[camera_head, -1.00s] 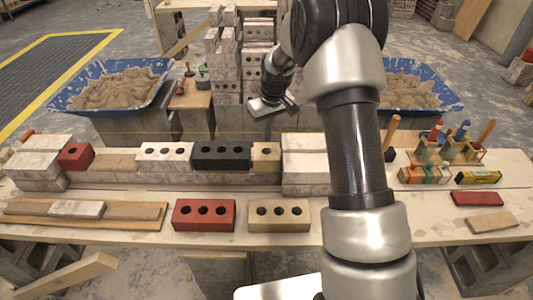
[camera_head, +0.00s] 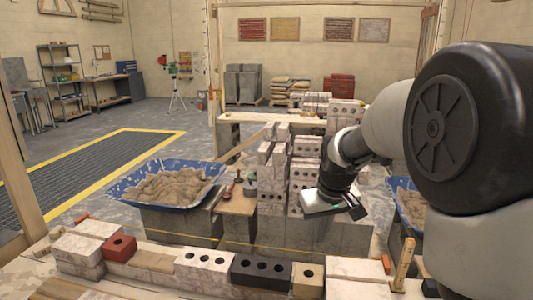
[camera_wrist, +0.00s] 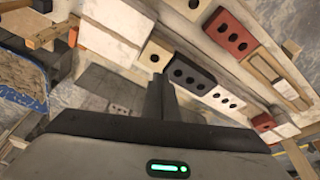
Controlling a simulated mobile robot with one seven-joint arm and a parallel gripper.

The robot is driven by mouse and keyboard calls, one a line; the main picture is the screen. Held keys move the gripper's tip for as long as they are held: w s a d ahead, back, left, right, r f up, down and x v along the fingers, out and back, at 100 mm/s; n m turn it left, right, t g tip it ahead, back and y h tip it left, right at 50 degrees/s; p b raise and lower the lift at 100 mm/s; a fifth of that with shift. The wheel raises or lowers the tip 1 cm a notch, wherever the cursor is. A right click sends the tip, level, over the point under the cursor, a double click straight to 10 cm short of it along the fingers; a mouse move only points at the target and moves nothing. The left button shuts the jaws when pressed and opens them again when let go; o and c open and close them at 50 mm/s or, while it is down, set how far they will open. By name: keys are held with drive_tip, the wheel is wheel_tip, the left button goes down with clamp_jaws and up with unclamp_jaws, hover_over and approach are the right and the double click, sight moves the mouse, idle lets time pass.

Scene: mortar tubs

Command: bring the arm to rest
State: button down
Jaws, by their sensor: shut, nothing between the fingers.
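My gripper (camera_wrist: 163,92) shows in the wrist view with its fingers together and nothing between them. In the head view my arm reaches in from the right, and its wrist end hangs in front of the stacked bricks, above and behind the bench row. The fingers are hard to make out there. In the wrist view the row of bricks lies beyond the fingers: a cream brick (camera_wrist: 154,56), a black brick (camera_wrist: 190,73) and a white brick (camera_wrist: 222,99). I see no contact between my gripper and any brick.
A blue mortar tub (camera_head: 167,186) stands behind the bench at left; another tub (camera_head: 409,205) is partly hidden by my arm. A tall brick stack (camera_head: 271,180) stands close behind my wrist. A red brick (camera_head: 119,248) sits in the bench row. The floor at left is open.

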drive_tip(key=s+r+m+t, duration=0.1)
drive_tip(key=s+r, duration=0.3)
drive_tip(key=s, duration=0.9)
drive_tip(key=s+r+m+t, duration=0.15)
drive_tip(key=s+r, duration=0.25)
drive_tip(key=s, duration=0.9)
wheel_tip(320, 180, up, 16)
drive_tip(key=p, duration=1.5)
drive_tip(key=shift+p, duration=0.4)
